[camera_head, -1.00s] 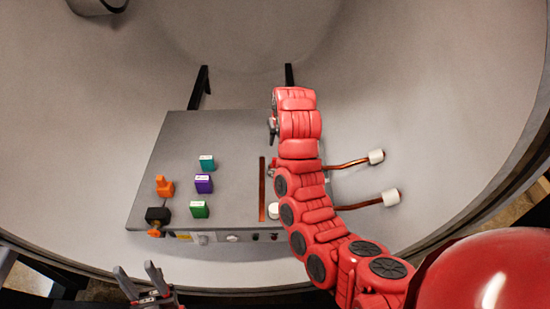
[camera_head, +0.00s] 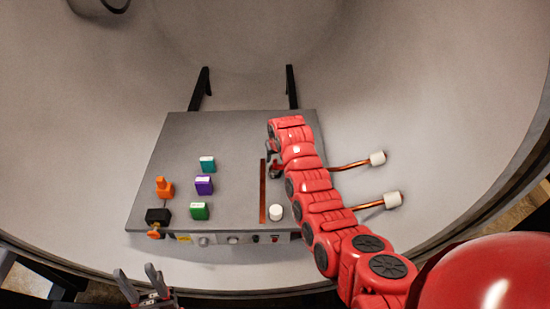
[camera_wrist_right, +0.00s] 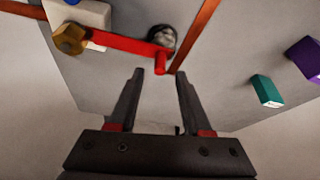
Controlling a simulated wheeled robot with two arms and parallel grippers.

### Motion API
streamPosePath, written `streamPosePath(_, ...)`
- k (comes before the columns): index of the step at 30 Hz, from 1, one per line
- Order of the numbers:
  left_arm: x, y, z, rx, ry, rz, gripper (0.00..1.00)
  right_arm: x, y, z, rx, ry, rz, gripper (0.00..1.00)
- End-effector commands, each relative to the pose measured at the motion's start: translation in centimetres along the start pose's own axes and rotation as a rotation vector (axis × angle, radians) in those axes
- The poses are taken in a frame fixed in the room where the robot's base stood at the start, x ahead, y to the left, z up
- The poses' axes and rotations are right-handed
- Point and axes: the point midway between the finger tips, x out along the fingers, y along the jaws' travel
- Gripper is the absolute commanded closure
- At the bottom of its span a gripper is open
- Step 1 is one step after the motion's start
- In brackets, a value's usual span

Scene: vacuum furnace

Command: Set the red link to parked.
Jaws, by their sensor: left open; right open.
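The red link (camera_wrist_right: 125,45) is a flat red bar with a short red peg at its right end, in the right wrist view. Its left end meets a brass hex piece (camera_wrist_right: 70,39) by a pale block. In the head view, my right arm hides most of it. My right gripper (camera_wrist_right: 160,73) is open, with the peg just beyond and between its fingertips, and nothing is held. My left gripper (camera_head: 136,274) is open and empty, at the lower left in front of the grey panel (camera_head: 228,140).
Teal (camera_head: 207,164), purple (camera_head: 204,185) and green (camera_head: 199,211) blocks stand on the panel's left half, near an orange piece (camera_head: 164,187) and a black one (camera_head: 158,216). A copper strip (camera_head: 263,190) and a white knob (camera_head: 276,212) lie nearer my right arm.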

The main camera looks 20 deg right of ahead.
Motion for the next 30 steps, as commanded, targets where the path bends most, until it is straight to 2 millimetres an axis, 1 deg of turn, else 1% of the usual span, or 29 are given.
streamPosePath(1,0.4,0.0,-0.1,0.0,0.0,0.0,0.51,0.4,0.0,0.2,0.0,-0.008,0.0,0.51)
streamPosePath(3,0.6,0.0,-0.1,0.0,0.0,0.0,0.51,0.9,0.0,-0.1,-0.003,-0.003,0.001,0.51)
streamPosePath(10,1.1,-0.1,-0.2,0.0,0.0,0.0,0.51,2.4,-0.1,0.0,-0.004,-0.007,0.001,0.51)
streamPosePath(17,1.3,-0.1,-0.2,0.0,0.0,0.0,0.51,3.1,0.0,0.2,0.0,-0.005,0.0,0.51)
streamPosePath(26,1.3,-0.1,-0.2,0.0,0.0,0.0,0.51,3.2,0.0,0.2,0.001,-0.004,0.0,0.51)
streamPosePath(27,1.3,-0.1,-0.2,0.0,0.0,0.0,0.51,3.2,0.0,0.2,0.001,-0.003,0.0,0.54)
streamPosePath(29,1.3,-0.1,-0.2,0.0,0.0,0.0,0.51,3.2,0.0,0.2,0.001,-0.003,0.0,0.65)
streamPosePath(30,1.3,-0.1,-0.2,0.0,0.0,0.0,0.51,3.2,0.0,0.2,0.001,-0.003,0.0,0.72)
